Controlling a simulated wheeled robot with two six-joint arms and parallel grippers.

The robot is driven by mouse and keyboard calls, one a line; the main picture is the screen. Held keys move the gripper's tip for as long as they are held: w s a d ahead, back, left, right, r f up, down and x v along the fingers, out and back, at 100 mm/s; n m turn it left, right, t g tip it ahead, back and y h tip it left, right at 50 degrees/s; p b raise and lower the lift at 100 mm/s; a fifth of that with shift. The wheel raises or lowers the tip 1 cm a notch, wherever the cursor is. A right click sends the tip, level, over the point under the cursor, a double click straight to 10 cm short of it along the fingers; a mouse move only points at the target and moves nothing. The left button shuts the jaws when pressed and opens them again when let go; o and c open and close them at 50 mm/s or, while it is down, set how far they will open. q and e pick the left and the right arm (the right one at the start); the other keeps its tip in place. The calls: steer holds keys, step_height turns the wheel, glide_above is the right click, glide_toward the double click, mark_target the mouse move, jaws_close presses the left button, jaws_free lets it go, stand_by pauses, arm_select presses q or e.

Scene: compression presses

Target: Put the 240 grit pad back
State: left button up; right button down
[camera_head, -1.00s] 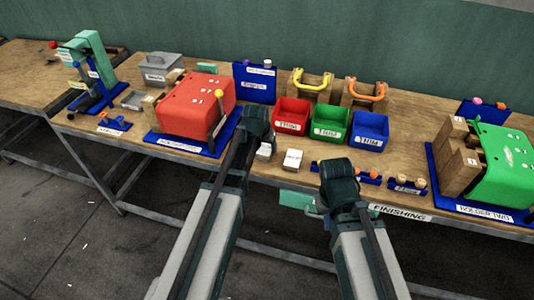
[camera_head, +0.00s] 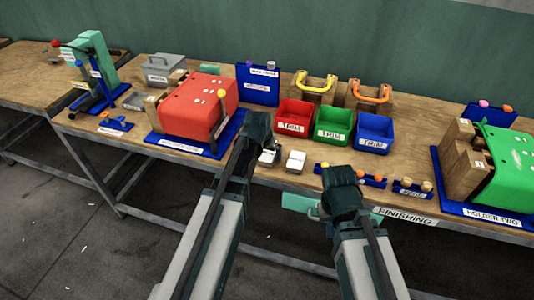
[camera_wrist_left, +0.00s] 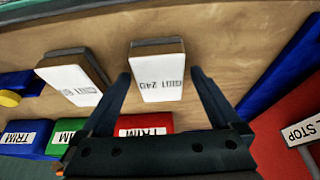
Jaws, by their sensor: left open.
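The 240 grit pad (camera_wrist_left: 158,75) is a white-topped block lying on the wooden bench. In the left wrist view it lies between the two fingertips of my left gripper (camera_wrist_left: 160,88), which is open with a gap on each side. In the head view the pad (camera_head: 268,157) is partly hidden behind my left gripper (camera_head: 262,150). A second, similar grit pad (camera_wrist_left: 75,80) lies beside it, also seen in the head view (camera_head: 295,161); its number is hard to read. My right gripper (camera_head: 342,190) is over the bench front edge; its fingers are hidden.
Red (camera_head: 293,117), green (camera_head: 332,124) and blue (camera_head: 373,132) TRIM bins stand behind the pads. A red press (camera_head: 195,105) on a blue base is close to the left. A teal piece (camera_head: 300,202) shows by my right gripper. A green holder (camera_head: 505,165) stands far right.

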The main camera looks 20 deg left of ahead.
arm_select(q)
steer(key=p+v, duration=1.1)
steer(key=v, duration=0.1)
steer(key=s+d+m+g, duration=0.1)
steer(key=s+d+g, duration=0.1)
steer(key=s+d, duration=0.4)
steer(key=s+d+f+m+g+y, duration=0.1)
steer(key=s+d+m+g, duration=0.1)
steer(key=s+d, duration=0.5)
steer(key=s+g, duration=0.1)
steer(key=s, duration=0.5)
steer(key=shift+d+y, duration=0.25)
steer(key=shift+y, duration=0.05)
steer(key=shift+w+f, duration=0.1)
